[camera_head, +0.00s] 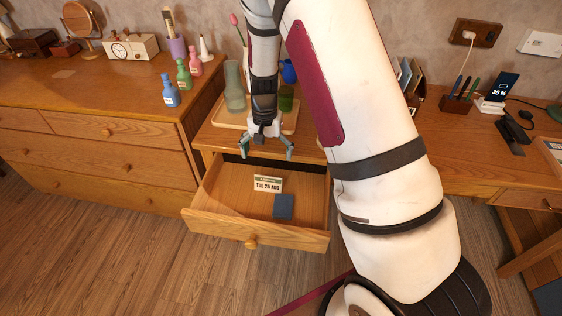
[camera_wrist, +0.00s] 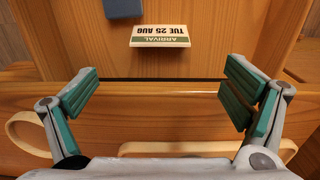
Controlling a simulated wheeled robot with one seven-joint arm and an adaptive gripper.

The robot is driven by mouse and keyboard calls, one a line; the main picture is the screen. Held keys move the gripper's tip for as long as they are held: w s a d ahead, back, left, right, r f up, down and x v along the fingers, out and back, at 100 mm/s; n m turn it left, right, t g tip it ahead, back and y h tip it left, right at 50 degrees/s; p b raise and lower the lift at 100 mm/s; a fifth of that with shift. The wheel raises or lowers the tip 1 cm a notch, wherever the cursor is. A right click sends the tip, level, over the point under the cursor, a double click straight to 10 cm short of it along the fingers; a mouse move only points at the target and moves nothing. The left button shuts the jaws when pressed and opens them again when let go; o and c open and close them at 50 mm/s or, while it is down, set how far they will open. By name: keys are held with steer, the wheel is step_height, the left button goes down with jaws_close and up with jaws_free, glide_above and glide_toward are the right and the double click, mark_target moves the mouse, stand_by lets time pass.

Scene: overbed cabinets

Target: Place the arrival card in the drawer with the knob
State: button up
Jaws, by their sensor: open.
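The arrival card (camera_head: 268,183), white with a green band and "TUE 25 AUG", is inside the open drawer (camera_head: 213,222), toward its back. It also shows in the wrist view (camera_wrist: 160,36), upside down there. The drawer has a round wooden knob (camera_head: 251,243) on its front. My gripper (camera_head: 266,148) is open and empty, above the back of the drawer near the cabinet top's front edge. In the wrist view my gripper (camera_wrist: 165,95) has its green-padded fingers wide apart, with the card beyond them and not touching. Whether the card lies flat or leans is unclear.
A dark blue booklet (camera_head: 284,206) lies in the drawer beside the card; it shows in the wrist view (camera_wrist: 123,8). A wooden tray (camera_head: 222,124) with a glass vase (camera_head: 235,88) stands on the top behind my gripper. Coloured bottles (camera_head: 184,75) stand on the left dresser (camera_head: 70,95).

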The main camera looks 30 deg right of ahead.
steer(key=s+a+r+n+t+y, duration=0.1)
steer(key=s+a+r+n, duration=0.1)
steer(key=s+r, duration=0.7)
steer(key=s+a+r+n, duration=0.2)
steer(key=s+r, duration=0.3)
steer(key=r, duration=0.8)
steer(key=s+r+n, duration=0.1)
steer(key=s+r, duration=0.1)
steer(key=s, duration=0.8)
steer(key=s+r+n+t+h, duration=0.1)
steer(key=s+r+n, duration=0.1)
steer(key=s, duration=0.8)
steer(key=shift+r, duration=0.55)
steer(key=shift+r, duration=0.1)
step_height(320, 180, up, 10)
steer(key=t+p, duration=0.2)
steer(key=p, duration=0.6)
steer(key=shift+d+p, duration=0.15)
steer(key=shift+p, duration=0.25)
steer(key=shift+w+r, duration=0.1)
